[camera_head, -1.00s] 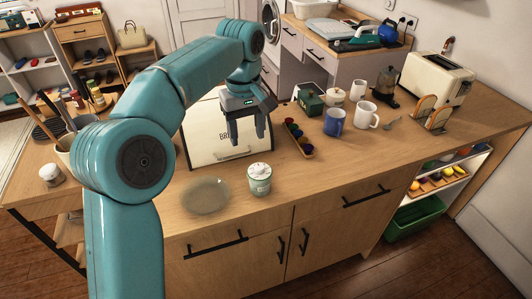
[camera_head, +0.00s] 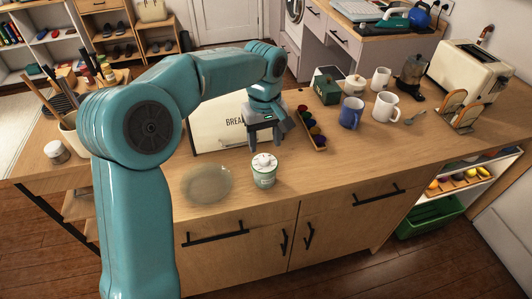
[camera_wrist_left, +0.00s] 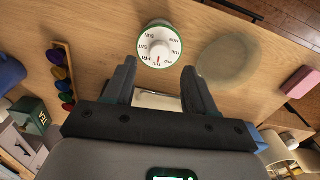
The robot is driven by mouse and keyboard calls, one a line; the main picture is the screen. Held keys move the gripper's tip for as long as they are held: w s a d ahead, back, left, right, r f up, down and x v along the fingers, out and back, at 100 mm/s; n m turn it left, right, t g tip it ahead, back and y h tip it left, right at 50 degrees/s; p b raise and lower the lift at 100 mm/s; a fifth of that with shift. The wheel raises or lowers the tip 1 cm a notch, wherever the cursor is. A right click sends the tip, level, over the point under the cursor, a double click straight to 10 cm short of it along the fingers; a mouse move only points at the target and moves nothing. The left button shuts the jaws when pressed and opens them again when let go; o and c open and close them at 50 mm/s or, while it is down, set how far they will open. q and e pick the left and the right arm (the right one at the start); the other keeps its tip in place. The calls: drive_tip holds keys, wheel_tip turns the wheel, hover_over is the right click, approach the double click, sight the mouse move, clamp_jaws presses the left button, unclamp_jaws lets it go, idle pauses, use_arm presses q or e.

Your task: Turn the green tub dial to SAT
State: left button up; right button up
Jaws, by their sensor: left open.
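The green tub (camera_head: 264,178) stands upright on the wooden counter, with a white dial on its lid. In the left wrist view the dial (camera_wrist_left: 160,44) shows day names around a white knob. SAT is on the left side, and a small red mark points down, toward what looks like THU. My left gripper (camera_head: 266,142) is open and empty above the counter, just behind the tub and apart from it. In the left wrist view its fingertips (camera_wrist_left: 158,76) are spread just below the dial. My right gripper is not in view.
A bread box (camera_head: 215,130) stands behind the left gripper. A clear round plate (camera_head: 207,184) lies left of the tub. A tray of colored pods (camera_head: 311,128), a blue mug (camera_head: 351,113) and a white mug (camera_head: 386,107) are to the right. The counter right of the tub is clear.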

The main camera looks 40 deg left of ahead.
sight(265, 158)
use_arm(q)
drive_tip(key=f, duration=0.4)
drive_tip(key=shift+a+f, duration=0.2)
drive_tip(key=shift+f, duration=0.45)
drive_tip(key=shift+w+d+f, duration=0.1)
drive_tip(key=shift+d+f, duration=0.05)
drive_tip(key=shift+f, duration=0.05)
clamp_jaws()
